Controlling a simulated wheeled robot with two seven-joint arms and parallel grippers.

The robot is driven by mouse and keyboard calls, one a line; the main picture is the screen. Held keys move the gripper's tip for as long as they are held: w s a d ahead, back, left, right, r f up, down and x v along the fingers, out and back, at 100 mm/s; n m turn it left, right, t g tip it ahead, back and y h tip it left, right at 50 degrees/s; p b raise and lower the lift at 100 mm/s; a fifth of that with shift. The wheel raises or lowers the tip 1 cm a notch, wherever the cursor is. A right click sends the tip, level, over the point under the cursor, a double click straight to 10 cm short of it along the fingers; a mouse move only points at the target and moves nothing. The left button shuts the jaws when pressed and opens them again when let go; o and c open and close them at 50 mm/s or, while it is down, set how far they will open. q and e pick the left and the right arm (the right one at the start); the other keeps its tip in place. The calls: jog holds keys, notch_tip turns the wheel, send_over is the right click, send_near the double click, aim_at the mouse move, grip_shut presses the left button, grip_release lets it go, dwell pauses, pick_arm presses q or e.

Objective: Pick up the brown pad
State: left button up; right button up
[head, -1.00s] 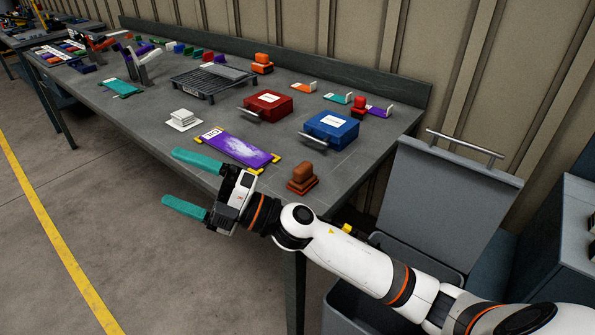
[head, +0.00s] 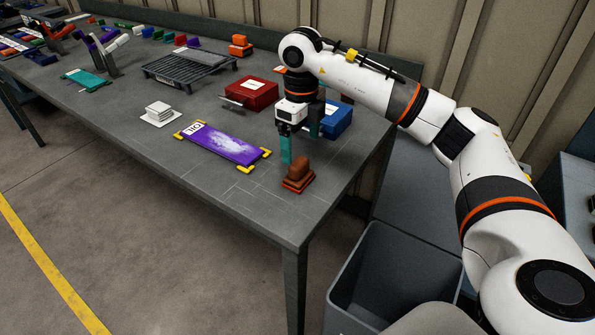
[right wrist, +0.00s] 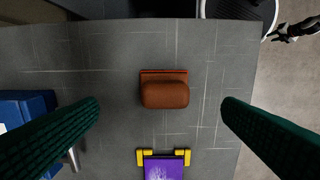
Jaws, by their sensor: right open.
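The brown pad (head: 299,172) stands near the front right corner of the grey table, with an orange-brown base under it. In the right wrist view the brown pad (right wrist: 165,92) lies midway between my two teal fingers, a little beyond their tips. My right gripper (head: 300,142) points down above and just behind the pad; it is open and empty. The same gripper (right wrist: 160,112) shows its fingers wide apart on either side of the pad, not touching it. My left gripper is not in view.
A purple sheet (head: 222,143) lies between yellow corner pieces left of the pad. A blue box (head: 337,118) and a red box (head: 251,93) stand behind. White blocks (head: 159,112) sit further left. A grey bin (head: 395,275) stands beyond the table's right edge.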

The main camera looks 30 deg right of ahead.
aim_at(299, 161)
jog(key=f, duration=0.5)
jog(key=f+p, duration=0.1)
jog(key=f, duration=0.2)
jog(key=shift+a+f, duration=0.3)
jog(key=c, duration=1.2)
jog(key=shift+r, duration=0.1)
notch_tip(299, 161, up, 10)
jog(key=shift+b, duration=0.35)
